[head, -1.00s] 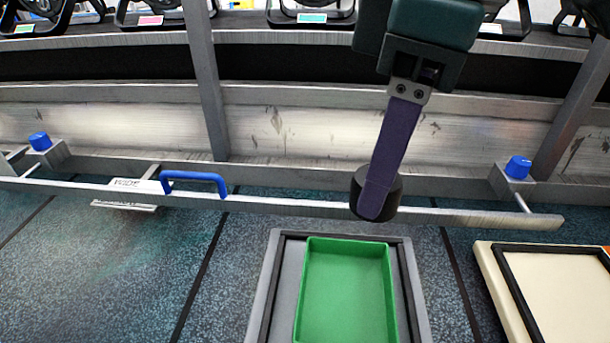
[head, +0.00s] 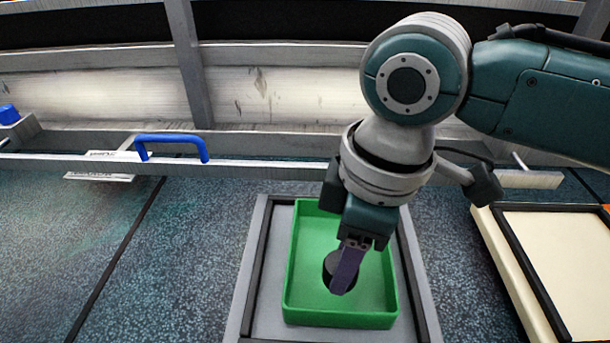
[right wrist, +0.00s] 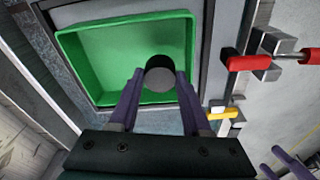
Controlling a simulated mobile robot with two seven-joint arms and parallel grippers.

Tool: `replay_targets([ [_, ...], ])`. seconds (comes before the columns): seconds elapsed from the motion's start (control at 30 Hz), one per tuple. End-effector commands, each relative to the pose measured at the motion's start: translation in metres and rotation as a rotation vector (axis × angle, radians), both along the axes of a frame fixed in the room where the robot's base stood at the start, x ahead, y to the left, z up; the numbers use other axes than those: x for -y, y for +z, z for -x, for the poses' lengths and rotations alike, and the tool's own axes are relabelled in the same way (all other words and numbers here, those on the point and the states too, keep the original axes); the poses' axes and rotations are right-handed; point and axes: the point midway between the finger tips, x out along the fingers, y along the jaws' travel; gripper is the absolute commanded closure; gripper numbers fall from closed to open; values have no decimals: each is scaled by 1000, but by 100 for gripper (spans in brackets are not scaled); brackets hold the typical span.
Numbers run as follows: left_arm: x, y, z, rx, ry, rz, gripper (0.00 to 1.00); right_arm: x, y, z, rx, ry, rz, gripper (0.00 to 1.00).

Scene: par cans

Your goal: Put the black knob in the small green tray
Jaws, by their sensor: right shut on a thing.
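The black knob (head: 329,268) is a short dark cylinder, partly hidden behind a purple finger in the head view. My right gripper (head: 340,284) is shut on it and points down inside the outline of the small green tray (head: 303,314). In the right wrist view the knob (right wrist: 160,75) sits between the two purple fingertips of the right gripper (right wrist: 158,82), over the tray (right wrist: 75,62). I cannot tell whether the knob touches the tray floor.
The green tray stands on a grey, dark-rimmed panel (head: 258,270). A cream panel with a black frame (head: 560,255) lies to the right. A metal rail with a blue handle (head: 172,138) runs behind. The speckled floor on the left (head: 60,225) is clear.

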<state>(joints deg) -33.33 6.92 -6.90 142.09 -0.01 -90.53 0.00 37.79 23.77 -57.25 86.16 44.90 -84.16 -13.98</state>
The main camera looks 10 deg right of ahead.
Motion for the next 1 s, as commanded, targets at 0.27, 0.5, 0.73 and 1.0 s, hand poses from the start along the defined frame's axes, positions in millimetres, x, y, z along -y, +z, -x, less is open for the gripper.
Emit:
replay_targets([
  [0.27, 0, -11, -1, 2, 1, 1, 0, 0, -33, 1, -2, 0, 0, 100],
  [0.5, 0, -10, -1, 2, 1, 1, 0, 0, -33, 1, -1, 0, 0, 100],
  [0.73, 0, -11, -1, 3, 1, 1, 0, 0, -35, 0, -1, 0, 0, 40],
  [1.0, 0, -9, -1, 3, 1, 1, 0, 0, -32, 0, -1, 0, 0, 40],
])
